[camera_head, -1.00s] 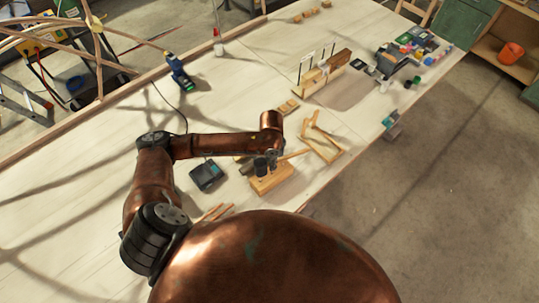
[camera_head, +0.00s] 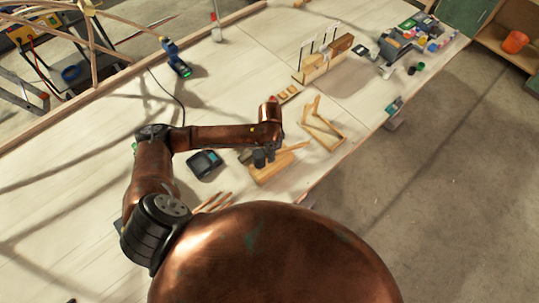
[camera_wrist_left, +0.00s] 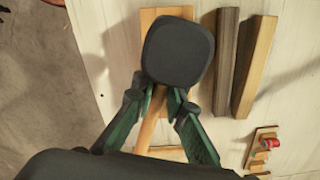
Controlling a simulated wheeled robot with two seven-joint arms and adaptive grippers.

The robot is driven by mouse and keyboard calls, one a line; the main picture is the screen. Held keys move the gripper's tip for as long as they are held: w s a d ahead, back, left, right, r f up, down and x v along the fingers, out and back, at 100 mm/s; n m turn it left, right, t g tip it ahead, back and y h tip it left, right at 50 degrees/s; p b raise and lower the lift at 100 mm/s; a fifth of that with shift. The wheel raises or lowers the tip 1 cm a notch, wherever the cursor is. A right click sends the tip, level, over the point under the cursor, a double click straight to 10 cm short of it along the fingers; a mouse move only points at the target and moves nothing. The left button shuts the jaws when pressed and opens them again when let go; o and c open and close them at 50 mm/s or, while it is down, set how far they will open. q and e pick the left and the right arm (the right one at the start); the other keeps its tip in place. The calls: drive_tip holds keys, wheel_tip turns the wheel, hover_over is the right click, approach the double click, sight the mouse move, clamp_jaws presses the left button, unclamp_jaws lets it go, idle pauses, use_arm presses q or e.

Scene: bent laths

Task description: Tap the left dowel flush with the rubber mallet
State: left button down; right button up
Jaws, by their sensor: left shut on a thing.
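My left gripper (camera_head: 262,158) is over a light wooden block (camera_head: 266,176) near the table's front edge. In the left wrist view the gripper (camera_wrist_left: 164,100) is shut on the wooden handle (camera_wrist_left: 150,130) of the rubber mallet. Its dark rounded head (camera_wrist_left: 180,52) is just beyond the fingertips, above a wooden board (camera_wrist_left: 152,18). In the head view part of the handle (camera_head: 296,147) sticks out to the right of the gripper. I cannot make out the left dowel; the mallet head and gripper cover much of the board. My right gripper is not in view.
A dark lath (camera_wrist_left: 226,60) and a tan lath (camera_wrist_left: 256,62) lie beside the board. A wooden frame (camera_head: 338,132) stands right of the gripper. A dark device (camera_head: 204,164) lies to the left, and a blue tool (camera_head: 177,60) farther back.

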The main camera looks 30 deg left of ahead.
sight(270, 165)
use_arm(q)
drive_tip(key=shift+r, duration=0.15)
wheel_tip(270, 165, down, 6)
drive_tip(key=shift+r+b, duration=0.25)
drive_tip(key=shift+b, duration=0.55)
wheel_tip(270, 165, up, 6)
drive_tip(key=p, duration=0.6)
drive_tip(key=shift+f, duration=0.2)
wheel_tip(270, 165, up, 2)
drive_tip(key=p, duration=0.3)
drive_tip(key=shift+r, duration=0.1)
drive_tip(key=shift+w+r, duration=0.1)
drive_tip(key=shift+r, duration=0.75)
